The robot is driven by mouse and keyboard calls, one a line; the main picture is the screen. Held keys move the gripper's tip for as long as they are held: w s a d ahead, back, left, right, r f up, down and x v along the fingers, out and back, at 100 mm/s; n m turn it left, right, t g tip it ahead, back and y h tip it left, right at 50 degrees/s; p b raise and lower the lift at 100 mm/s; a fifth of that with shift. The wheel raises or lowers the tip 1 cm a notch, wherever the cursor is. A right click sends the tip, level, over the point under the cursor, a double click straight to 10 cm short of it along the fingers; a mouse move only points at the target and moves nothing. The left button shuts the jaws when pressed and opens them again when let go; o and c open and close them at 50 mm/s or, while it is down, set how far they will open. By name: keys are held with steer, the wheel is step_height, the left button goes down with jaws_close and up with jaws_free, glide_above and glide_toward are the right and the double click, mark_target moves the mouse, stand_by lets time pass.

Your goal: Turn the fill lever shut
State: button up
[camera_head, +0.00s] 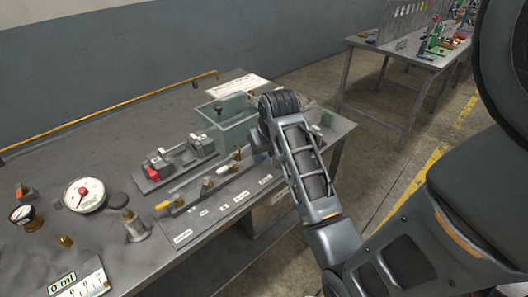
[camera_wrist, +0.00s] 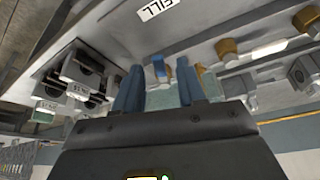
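The FILL label (camera_wrist: 158,9) shows at the top of the wrist view. In the head view a bit of blue (camera_head: 259,158) shows beside my wrist, at the right end of the row of levers. My arm hides most of it and the gripper there.
A white-handled lever (camera_head: 222,169) and a yellow-handled lever (camera_head: 163,205) sit left on the same plate. Behind are a greenish open box (camera_head: 228,128) and a block with a red part (camera_head: 158,168). A dial gauge (camera_head: 85,195) stands at left.

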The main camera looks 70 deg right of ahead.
steer(key=shift+c, duration=0.5)
jaws_close()
steer(key=m, duration=0.1)
steer(key=w+m+g, duration=0.1)
steer(key=shift+w+a+m, duration=0.1)
steer(key=shift+a+m, duration=0.3)
steer(key=m, duration=0.1)
steer(key=w+m+g, duration=0.1)
steer(key=m, duration=0.1)
steer(key=w+m+h, duration=0.1)
steer(key=shift+a+g, duration=0.2)
steer(key=shift+g, duration=0.1)
steer(key=m, duration=0.1)
steer(key=w+m+g, duration=0.1)
steer(key=m, duration=0.1)
steer(key=shift+w+d+m+g+y, duration=0.2)
steer(key=shift+w+m+g, duration=0.2)
steer(key=shift+m, duration=0.65)
steer(key=shift+w+d+m+g+y, duration=0.25)
steer(key=shift+w+m, duration=0.2)
steer(key=shift+m, duration=0.6)
